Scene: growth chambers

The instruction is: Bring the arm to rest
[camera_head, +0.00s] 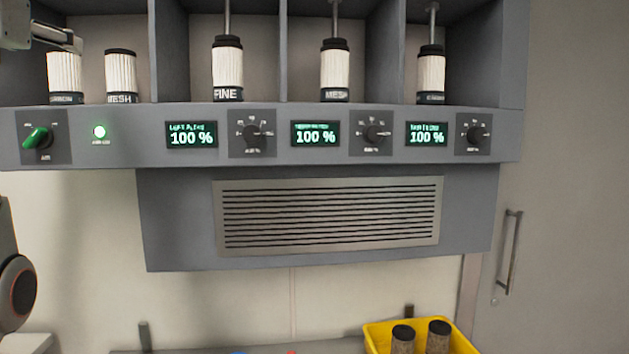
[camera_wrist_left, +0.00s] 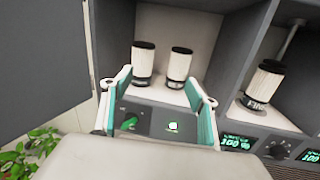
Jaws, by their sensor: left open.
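My left gripper (camera_head: 72,42) comes in at the top left corner of the head view, partly cut off. In the left wrist view its two fingers (camera_wrist_left: 160,78) are spread, with nothing held between them. Beyond the fingers, two white ribbed cartridges with black caps stand upright in the leftmost bay: a left one (camera_wrist_left: 143,65) and a right one (camera_wrist_left: 180,66). In the head view the gripper hides the top of the left cartridge (camera_head: 65,75); the one labelled MESH (camera_head: 121,75) stands clear. My right gripper is not in view.
Three more cartridges, one labelled FINE (camera_head: 227,68), stand under rods in the other bays. The control panel (camera_head: 210,117) has a green switch (camera_head: 38,138), a lit green lamp (camera_head: 100,132) and displays reading 100 %. A yellow bin (camera_head: 376,335) with dark-capped cartridges sits below right.

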